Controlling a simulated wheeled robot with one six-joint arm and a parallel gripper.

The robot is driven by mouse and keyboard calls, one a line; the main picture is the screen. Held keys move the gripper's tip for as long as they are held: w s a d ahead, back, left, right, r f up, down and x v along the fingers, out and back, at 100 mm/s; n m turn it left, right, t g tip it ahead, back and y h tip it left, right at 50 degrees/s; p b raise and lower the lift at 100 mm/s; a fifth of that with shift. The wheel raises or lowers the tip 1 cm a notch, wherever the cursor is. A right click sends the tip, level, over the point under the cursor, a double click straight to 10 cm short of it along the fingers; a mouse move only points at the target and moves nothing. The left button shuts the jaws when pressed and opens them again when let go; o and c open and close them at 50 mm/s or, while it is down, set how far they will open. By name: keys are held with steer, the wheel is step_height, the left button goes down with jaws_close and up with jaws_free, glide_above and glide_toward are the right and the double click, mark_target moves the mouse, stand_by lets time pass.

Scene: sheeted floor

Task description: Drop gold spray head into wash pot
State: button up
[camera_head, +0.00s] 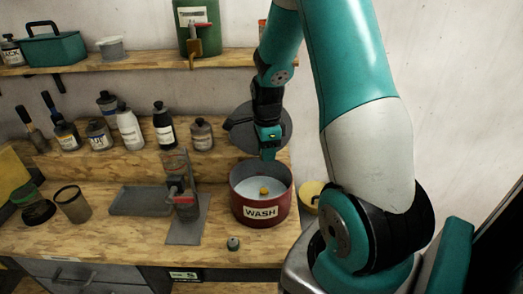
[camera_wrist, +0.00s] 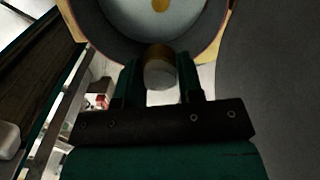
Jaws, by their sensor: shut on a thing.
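The red wash pot (camera_head: 248,206) stands on the lower bench with a white WASH label and pale contents. A small gold piece (camera_head: 264,190) lies in it, also partly visible at the top of the wrist view (camera_wrist: 160,5). My gripper (camera_head: 268,155) is over the rear part of the pot, pointing down. In the wrist view my gripper (camera_wrist: 160,82) is shut on a short round piece (camera_wrist: 158,74) with a brownish-gold side and a pale end, seemingly a gold spray head. The pot's rim is just beyond it in that view. The held piece is not clear in the head view.
A round grey lid or disc (camera_head: 272,125) stands behind the pot. A small dark cap (camera_head: 233,243) sits on the bench in front. A stand with a red part (camera_head: 184,205) is to the left, a yellow container (camera_head: 310,194) to the right. Several bottles line the step behind.

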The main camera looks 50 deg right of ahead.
steer(key=shift+f+b, duration=0.3)
steer(key=shift+f, duration=0.4)
steer(key=o, duration=1)
steer(key=shift+r, duration=0.1)
step_height(320, 180, up, 17)
steer(key=b, duration=0.2)
steer(key=shift+r+b, duration=0.15)
steer(key=shift+b, duration=0.15)
